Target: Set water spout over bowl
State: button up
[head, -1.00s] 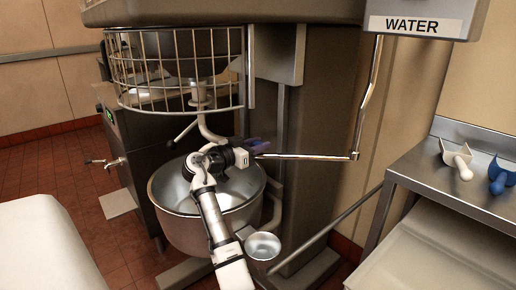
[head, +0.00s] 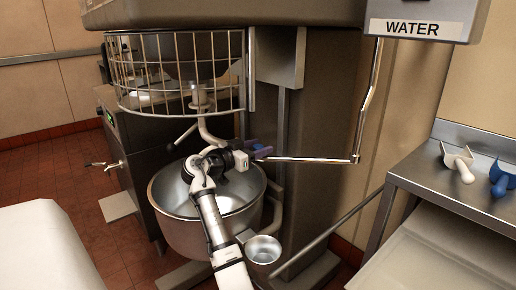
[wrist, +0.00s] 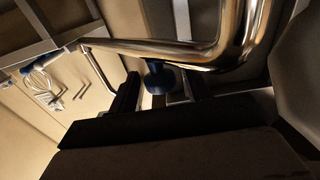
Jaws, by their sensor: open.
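The water spout (head: 310,159) is a shiny metal pipe that comes down from the box labelled WATER, bends at an elbow and runs left, level. Its free end is by my gripper (head: 260,153), over the right side of the large steel mixer bowl (head: 170,190). In the wrist view the pipe (wrist: 150,48) crosses in front of my gripper (wrist: 163,92). A dark blue knob (wrist: 158,78) under the pipe shows between the two open fingers. I cannot tell whether they touch it.
A wire guard (head: 175,75) and the mixer's hook (head: 205,125) are above the bowl. A small metal pot (head: 263,250) is below it at front right. A metal shelf (head: 455,185) at the right holds a white scoop (head: 458,163) and a blue scoop (head: 502,178).

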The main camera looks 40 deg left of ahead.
jog(key=s+a+b, duration=0.1)
jog(key=s, duration=1.2)
jog(key=shift+s+a+b, duration=0.2)
jog(key=shift+a+b, duration=0.15)
jog(key=shift+a, duration=0.05)
